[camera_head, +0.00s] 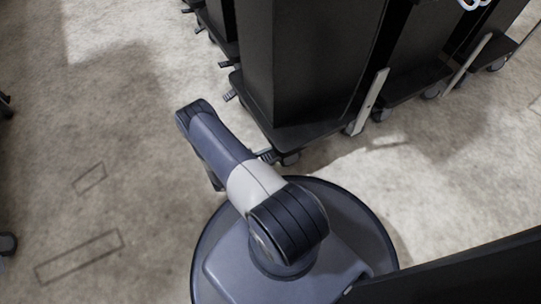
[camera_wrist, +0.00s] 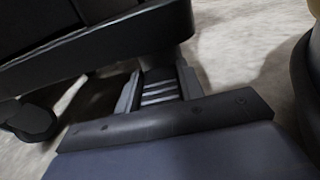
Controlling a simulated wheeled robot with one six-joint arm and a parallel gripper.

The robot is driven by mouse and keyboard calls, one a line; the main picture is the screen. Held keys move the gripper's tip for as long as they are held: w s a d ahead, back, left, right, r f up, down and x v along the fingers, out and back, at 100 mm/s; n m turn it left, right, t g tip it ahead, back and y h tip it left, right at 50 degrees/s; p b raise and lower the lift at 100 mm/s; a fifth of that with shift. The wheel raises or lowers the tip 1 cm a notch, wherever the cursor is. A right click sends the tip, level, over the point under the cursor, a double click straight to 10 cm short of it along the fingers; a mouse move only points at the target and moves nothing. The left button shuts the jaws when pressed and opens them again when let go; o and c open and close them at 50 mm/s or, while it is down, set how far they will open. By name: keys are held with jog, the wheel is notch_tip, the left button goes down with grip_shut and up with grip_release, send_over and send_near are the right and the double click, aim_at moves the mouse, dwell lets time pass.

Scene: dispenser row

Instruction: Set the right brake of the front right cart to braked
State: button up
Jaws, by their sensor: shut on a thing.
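The nearest black cart (camera_head: 315,65) stands upright on a dark base plate (camera_head: 318,134) with casters. A small dark ribbed brake pedal (camera_head: 268,156) sticks out at the base's near corner, next to a caster (camera_head: 290,159). In the wrist view my gripper (camera_wrist: 158,88) has its two grey fingers on either side of the ribbed pedal (camera_wrist: 158,94), just below the edge of the cart base (camera_wrist: 100,48). The fingers are shut on the pedal. The pedal's tilt is hard to tell. In the head view my arm hides most of the gripper.
Another pedal (camera_head: 229,95) sticks out farther along the cart's left side. More black carts (camera_head: 425,45) stand behind and to the right. A pale upright bar (camera_head: 370,101) stands at the cart's right. The floor (camera_head: 130,170) on the left is open.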

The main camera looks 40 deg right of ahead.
grip_shut()
jog(key=shift+f+g+h, duration=0.3)
jog(key=shift+f+h, duration=0.15)
jog(key=shift+h, duration=0.75)
jog(key=o, duration=1)
grip_release()
jog(key=shift+a, duration=0.1)
jog(key=shift+a+r+v, duration=0.1)
jog(key=shift+r+v, duration=0.35)
jog(key=shift+v, duration=1.65)
jog(key=shift+a+r+v, duration=0.1)
jog(key=shift+r+v, duration=0.3)
jog(key=shift+v, duration=1.75)
jog(key=shift+a+r+v, duration=0.1)
jog(key=shift+r+v, duration=0.35)
jog(key=shift+v, duration=1.65)
